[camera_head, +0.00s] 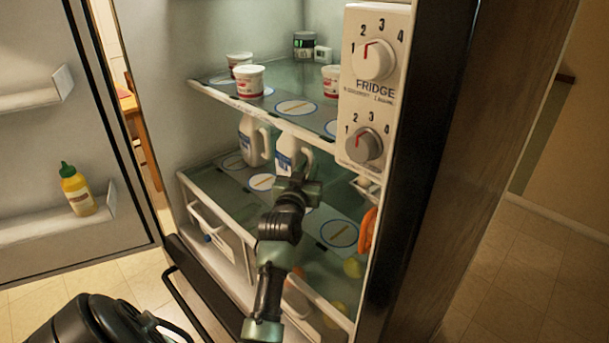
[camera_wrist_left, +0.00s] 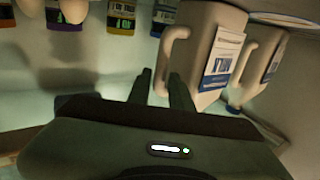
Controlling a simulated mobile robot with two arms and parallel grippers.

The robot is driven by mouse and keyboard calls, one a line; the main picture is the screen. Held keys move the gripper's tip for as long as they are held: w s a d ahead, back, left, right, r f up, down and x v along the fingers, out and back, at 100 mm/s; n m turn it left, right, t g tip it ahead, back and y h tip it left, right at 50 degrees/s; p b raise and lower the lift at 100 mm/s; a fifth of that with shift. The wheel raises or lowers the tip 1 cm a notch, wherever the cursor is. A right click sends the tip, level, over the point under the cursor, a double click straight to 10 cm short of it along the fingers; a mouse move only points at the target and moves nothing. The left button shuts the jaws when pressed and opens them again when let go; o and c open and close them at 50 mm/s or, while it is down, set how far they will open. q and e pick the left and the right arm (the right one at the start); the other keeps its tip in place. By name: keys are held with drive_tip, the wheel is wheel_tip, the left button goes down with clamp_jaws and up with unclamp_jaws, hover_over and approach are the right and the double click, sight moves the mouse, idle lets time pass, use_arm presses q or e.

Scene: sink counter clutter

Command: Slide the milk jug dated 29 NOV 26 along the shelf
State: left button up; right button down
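Two white milk jugs with blue-and-white labels stand side by side on the fridge's middle shelf (camera_head: 232,181). The nearer, right jug (camera_head: 285,157) is partly behind my left gripper (camera_head: 299,176). The other jug (camera_head: 247,146) stands to its left. The dates are too small to read, so I cannot tell which is 29 NOV 26. In the left wrist view, one jug (camera_wrist_left: 215,42) is close, its handle beside my fingertips (camera_wrist_left: 161,80); the second jug (camera_wrist_left: 264,58) is to its right. My left fingers are slightly apart at the handle; their grip is unclear. My right gripper is out of view.
Red-and-white tubs (camera_head: 249,82) and a dark jar (camera_head: 304,45) stand on the shelf above. An orange object (camera_head: 368,230) is at the right wall. A dial panel (camera_head: 374,90) bounds the right. A yellow bottle (camera_head: 76,190) is in the open door.

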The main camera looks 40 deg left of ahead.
use_arm(q)
drive_tip(key=shift+x, duration=0.8)
clamp_jaws()
idle(1.0)
